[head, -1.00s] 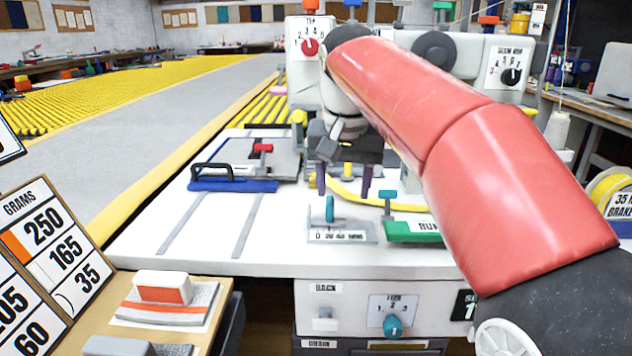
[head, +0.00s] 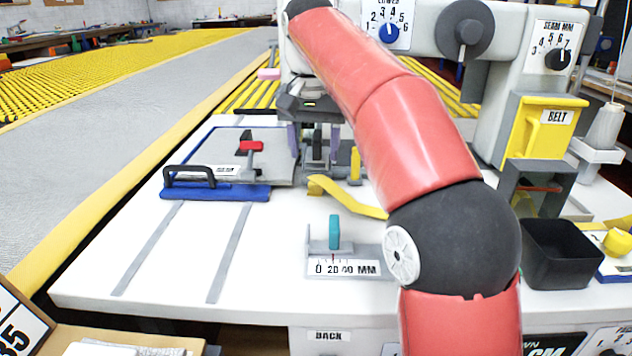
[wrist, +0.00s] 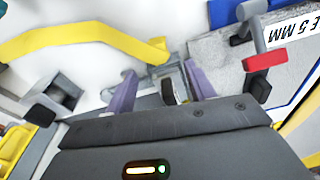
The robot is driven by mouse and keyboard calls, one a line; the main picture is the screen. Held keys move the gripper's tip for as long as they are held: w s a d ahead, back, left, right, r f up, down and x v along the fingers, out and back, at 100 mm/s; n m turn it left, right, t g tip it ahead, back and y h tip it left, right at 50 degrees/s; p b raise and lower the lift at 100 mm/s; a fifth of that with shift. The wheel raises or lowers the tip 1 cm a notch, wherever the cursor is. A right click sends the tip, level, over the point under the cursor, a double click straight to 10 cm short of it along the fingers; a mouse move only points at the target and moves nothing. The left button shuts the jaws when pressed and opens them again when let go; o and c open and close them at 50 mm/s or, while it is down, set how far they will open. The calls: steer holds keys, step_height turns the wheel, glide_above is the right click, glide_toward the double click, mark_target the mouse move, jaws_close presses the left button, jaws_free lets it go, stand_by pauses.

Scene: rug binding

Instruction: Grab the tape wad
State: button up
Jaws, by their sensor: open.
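My gripper (wrist: 160,72) is open, its two purple fingers apart in the wrist view, with grey metal machine parts and a dark rounded piece (wrist: 168,92) showing between them. In the head view my gripper (head: 313,150) is over the machine bed, partly behind my arm. A yellow tape strip (wrist: 75,35) runs across the wrist view and ends in a darker, crumpled-looking fold (wrist: 158,50) just beyond the fingers. The strip also shows in the head view (head: 352,197). I cannot tell for sure which piece is the tape wad. Nothing is visibly held.
A small gauge with a teal knob (head: 334,232) stands in front. A black bin (head: 570,255) and yellow belt guard (head: 540,130) are at right. The white bed's front left is clear.

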mark_target(316, 181)
step_height(316, 181, down, 6)
steer(key=shift+w+d+f+b, duration=0.15)
steer(key=shift+f+b, duration=0.1)
steer(key=shift+b, duration=0.65)
steer(key=c, duration=1)
steer(key=shift+r, duration=0.1)
steer(key=shift+c, duration=0.2)
